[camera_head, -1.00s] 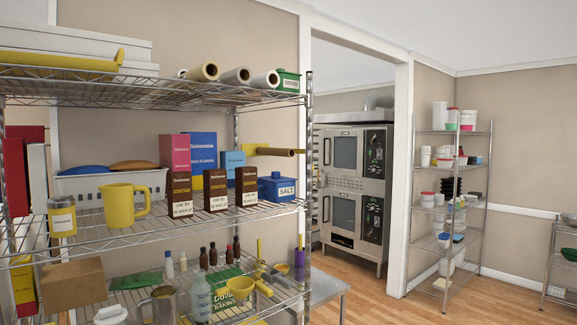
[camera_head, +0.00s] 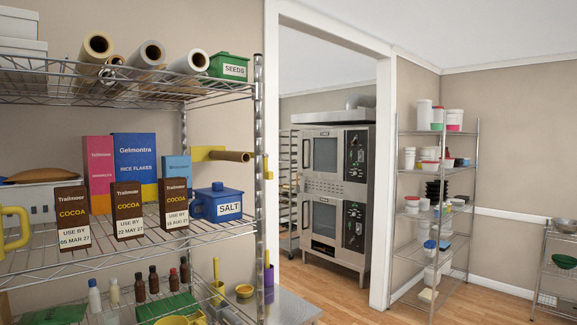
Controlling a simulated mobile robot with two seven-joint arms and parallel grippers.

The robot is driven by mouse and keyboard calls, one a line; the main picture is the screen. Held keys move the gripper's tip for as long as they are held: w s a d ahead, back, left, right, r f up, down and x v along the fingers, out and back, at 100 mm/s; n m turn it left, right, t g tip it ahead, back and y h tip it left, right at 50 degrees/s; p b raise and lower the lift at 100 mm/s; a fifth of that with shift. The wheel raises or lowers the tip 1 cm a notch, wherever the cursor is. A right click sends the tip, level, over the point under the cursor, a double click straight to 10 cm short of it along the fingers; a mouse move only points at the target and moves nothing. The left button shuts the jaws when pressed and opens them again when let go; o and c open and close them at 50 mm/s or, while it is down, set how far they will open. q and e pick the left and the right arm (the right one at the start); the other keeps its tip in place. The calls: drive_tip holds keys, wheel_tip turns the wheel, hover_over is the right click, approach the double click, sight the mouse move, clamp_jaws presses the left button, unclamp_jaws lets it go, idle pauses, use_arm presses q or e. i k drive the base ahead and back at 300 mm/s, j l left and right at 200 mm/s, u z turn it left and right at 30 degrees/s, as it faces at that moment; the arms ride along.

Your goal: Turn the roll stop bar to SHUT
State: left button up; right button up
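I cannot make out for certain a roll stop bar or a SHUT marking. A yellow bracket (camera_head: 208,154) with a brown rod (camera_head: 236,156) sticks out to the right behind the wire rack's middle shelf. A small yellow piece (camera_head: 267,166) sits on the rack's right front post. Several rolls, one of them a brown-cored roll (camera_head: 98,45), lie on the top shelf with their ends facing me. Neither of my grippers is in view.
The wire rack (camera_head: 259,110) fills the left side. Its middle shelf holds cocoa boxes (camera_head: 127,211) and a blue SALT tub (camera_head: 218,203). A green SEEDS tub (camera_head: 229,66) is above. A doorway shows a steel oven (camera_head: 336,190). Wooden floor (camera_head: 330,295) is open there.

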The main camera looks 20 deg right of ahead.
sight(267, 174)
drive_tip(key=i+l+z, duration=0.25)
drive_tip(key=i+l, duration=0.45)
drive_tip(key=l, duration=0.1)
